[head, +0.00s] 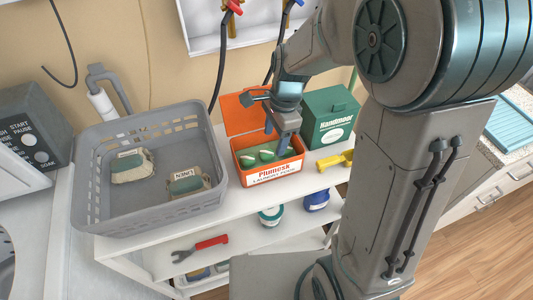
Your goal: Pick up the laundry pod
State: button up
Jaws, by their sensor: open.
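One finger reaches down at the right part of the box and hides some of the inside. I cannot tell whether it touches a pod.
A grey basket (148,214) holding two beige and green packs stands left of the box. A green box (327,120) stands close behind right, with a yellow object (335,160) in front of it. A red-handled wrench (200,248) and jars sit on the shelf below.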

aim_at(266, 157)
jog(key=f, duration=0.1)
jog(key=a+f, duration=0.1)
jog(key=f, duration=0.3)
jog(key=shift+s+a, duration=0.15)
jog(key=shift+a, duration=0.2)
jog(key=shift+r, duration=0.1)
jog(key=shift+c, duration=0.4)
jog(key=c, duration=1)
